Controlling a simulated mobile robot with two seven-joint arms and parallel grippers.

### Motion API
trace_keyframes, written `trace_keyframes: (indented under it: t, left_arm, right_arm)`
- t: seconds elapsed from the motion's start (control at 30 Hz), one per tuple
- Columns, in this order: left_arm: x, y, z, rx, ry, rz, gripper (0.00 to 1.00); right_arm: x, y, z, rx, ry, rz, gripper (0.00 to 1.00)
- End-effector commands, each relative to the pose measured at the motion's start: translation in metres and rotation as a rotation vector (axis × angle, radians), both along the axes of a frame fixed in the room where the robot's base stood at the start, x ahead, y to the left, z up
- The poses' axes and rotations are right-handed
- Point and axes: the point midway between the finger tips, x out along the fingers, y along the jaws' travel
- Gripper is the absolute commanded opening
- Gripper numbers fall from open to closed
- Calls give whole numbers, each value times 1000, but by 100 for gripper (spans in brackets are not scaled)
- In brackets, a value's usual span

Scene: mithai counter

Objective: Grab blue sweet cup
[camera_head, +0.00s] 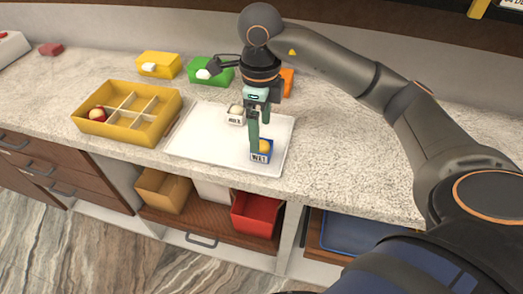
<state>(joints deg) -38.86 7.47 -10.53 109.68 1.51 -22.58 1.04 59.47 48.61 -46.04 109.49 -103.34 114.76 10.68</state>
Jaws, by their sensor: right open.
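The blue sweet cup (260,154) stands on the white tray (196,144), near its front right part. It holds a round orange-yellow sweet and has a label on its front. My right gripper (256,146) points down over the tray, right at the blue cup. One green finger covers part of the cup's upper left, and I cannot tell whether it touches. The gripper is open. A white cup (235,116) with a pale sweet and a label stands on the tray, behind and left of the blue cup. My left gripper is not in view.
A yellow divided box (92,127) with a red and pale sweet stands left of the tray. Behind are a yellow bin (158,64), a green bin (222,78) and an orange bin (287,82). The right counter is clear. Bins, including a red one (256,213), sit below.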

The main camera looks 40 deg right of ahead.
Motion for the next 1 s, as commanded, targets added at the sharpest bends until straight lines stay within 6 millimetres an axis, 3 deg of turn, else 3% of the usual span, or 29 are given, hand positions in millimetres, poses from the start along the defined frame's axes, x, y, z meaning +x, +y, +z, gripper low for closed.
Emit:
trace_keyframes:
  t: [0.27,0.57,0.87,1.0]
  left_arm:
    - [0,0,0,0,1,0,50]
    - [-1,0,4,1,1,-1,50]
    - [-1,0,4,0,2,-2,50]
    - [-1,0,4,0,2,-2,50]
  right_arm:
    - [0,-1,-21,2,1,0,92]
    - [2,-5,-63,2,3,1,92]
    - [2,-5,-67,1,0,1,92]
    - [2,-5,-67,2,-1,1,77]
